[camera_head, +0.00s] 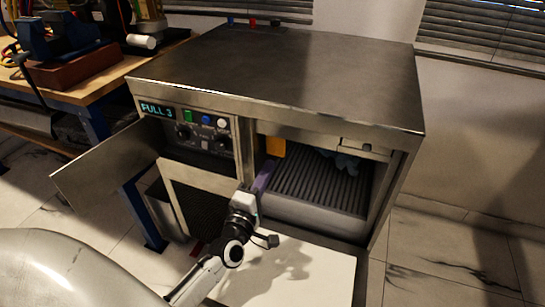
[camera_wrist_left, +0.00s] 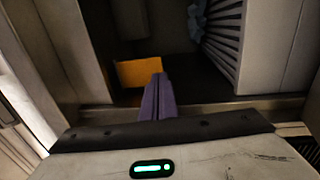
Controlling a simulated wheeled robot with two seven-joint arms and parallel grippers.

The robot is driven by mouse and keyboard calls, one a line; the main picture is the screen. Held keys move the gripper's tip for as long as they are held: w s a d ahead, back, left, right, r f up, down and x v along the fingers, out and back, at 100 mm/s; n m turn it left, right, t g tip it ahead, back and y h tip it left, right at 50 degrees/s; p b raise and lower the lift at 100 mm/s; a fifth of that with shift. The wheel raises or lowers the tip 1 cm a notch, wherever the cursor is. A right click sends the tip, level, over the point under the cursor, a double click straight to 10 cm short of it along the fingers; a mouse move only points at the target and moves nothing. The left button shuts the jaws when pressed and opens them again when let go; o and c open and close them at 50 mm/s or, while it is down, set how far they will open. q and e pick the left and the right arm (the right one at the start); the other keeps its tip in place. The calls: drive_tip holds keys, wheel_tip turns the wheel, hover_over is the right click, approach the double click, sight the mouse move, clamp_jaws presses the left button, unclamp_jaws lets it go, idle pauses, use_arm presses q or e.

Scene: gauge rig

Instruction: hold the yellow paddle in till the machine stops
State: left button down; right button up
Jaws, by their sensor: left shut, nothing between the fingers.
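The yellow paddle (camera_head: 275,146) hangs inside the open bay of the steel machine (camera_head: 270,70), at the bay's left side. It also shows in the left wrist view (camera_wrist_left: 138,72). My left gripper (camera_head: 266,174) reaches into the bay with its purple fingers shut and empty. In the left wrist view the fingertips (camera_wrist_left: 160,78) overlap the paddle's right edge; I cannot tell whether they touch it. A small display (camera_head: 157,111) on the machine reads "FULL 3". My right gripper is not in view.
A ribbed grey tray (camera_head: 325,185) with a light blue item (camera_head: 345,162) fills the bay right of my gripper. A panel door (camera_head: 105,175) stands open at the left. A white flap (camera_head: 290,275) lies below the bay. A workbench (camera_head: 85,75) stands at far left.

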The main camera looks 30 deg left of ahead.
use_arm(q)
drive_tip(key=shift+v, duration=1.85)
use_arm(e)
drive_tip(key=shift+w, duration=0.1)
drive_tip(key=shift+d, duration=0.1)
